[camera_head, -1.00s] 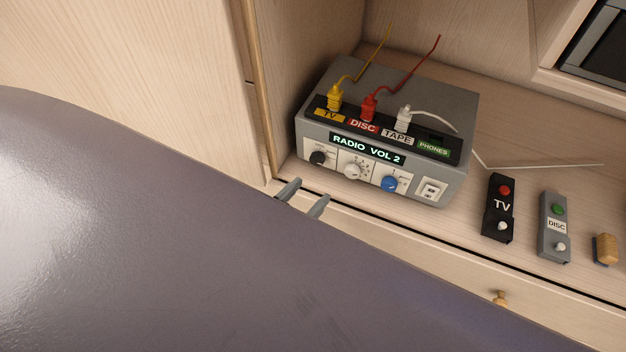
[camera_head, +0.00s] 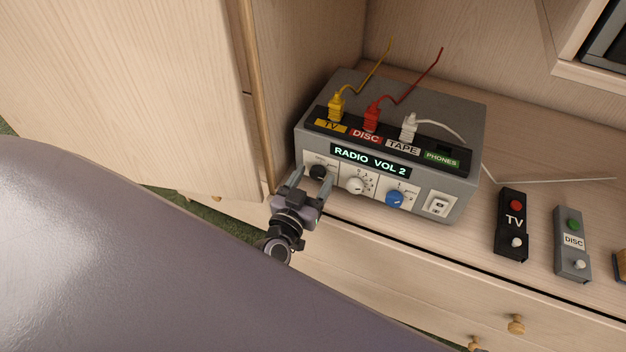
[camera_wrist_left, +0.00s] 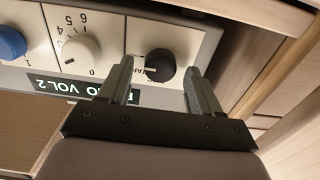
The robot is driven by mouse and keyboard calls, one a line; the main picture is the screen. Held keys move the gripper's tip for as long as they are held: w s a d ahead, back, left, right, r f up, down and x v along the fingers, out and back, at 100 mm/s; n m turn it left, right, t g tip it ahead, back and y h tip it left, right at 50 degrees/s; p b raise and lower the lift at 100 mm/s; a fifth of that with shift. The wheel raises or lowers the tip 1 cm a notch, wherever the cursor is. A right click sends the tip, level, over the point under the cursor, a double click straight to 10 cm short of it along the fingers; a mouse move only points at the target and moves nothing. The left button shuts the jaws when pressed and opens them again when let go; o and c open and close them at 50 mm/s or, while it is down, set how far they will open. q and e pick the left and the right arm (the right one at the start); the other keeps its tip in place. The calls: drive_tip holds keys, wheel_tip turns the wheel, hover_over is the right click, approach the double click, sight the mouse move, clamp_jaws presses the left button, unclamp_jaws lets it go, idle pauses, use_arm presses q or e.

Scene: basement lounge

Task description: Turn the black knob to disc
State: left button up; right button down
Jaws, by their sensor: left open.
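The grey radio box (camera_head: 465,110) stands on the shelf with a display reading "RADIO VOL 2". Its black knob (camera_head: 318,172) is at the left end of the front panel. The knob also shows in the left wrist view (camera_wrist_left: 160,65), upside down, with a pale pointer line on its face. My left gripper (camera_head: 312,174) is open, its two fingers on either side of the black knob. In the left wrist view the fingers (camera_wrist_left: 160,85) show gaps to the knob, and I see no contact. The lettering around the knob is mostly hidden. My right gripper is not in view.
A white knob (camera_head: 355,185) and a blue knob (camera_head: 395,198) sit right of the black one. Yellow, red and white plugs stand on top. TV (camera_head: 512,225) and DISC (camera_head: 572,245) remotes lie to the right. A cabinet side wall (camera_head: 254,90) is close on the left.

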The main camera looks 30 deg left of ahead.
use_arm(q)
drive_tip(key=shift+w, duration=0.2)
drive_tip(key=c, duration=1)
drive_tip(key=shift+c, duration=0.2)
